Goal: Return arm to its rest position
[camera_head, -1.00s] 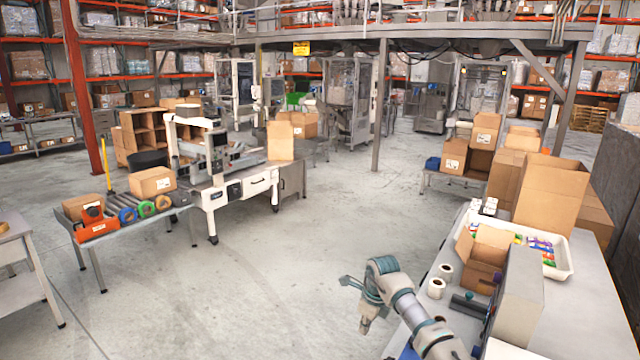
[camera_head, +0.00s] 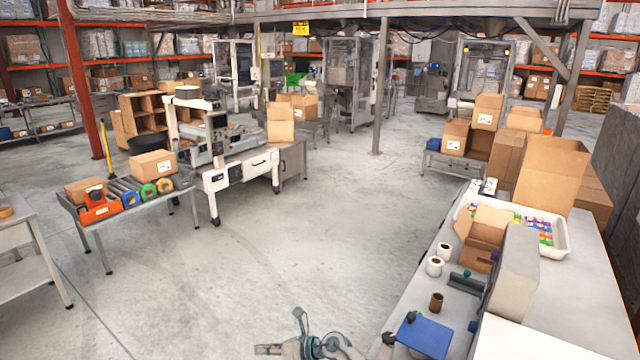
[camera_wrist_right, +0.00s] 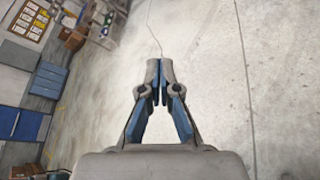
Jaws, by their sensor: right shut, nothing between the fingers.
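My right gripper (camera_head: 285,348) is at the bottom edge of the head view, low and in front of the bench, over the open floor. The right wrist view shows the same gripper (camera_wrist_right: 160,75) with its two blue-padded fingers together and nothing between them. Only part of the right arm shows at the bottom of the head view. My left gripper is not in the frame.
A grey bench (camera_head: 585,300) on the right carries an open cardboard box (camera_head: 480,240), a white tray (camera_head: 567,240), label rolls (camera_head: 434,266) and a blue pad (camera_head: 424,336). A roller table (camera_head: 95,222) stands at left. The middle floor (camera_head: 300,240) is clear.

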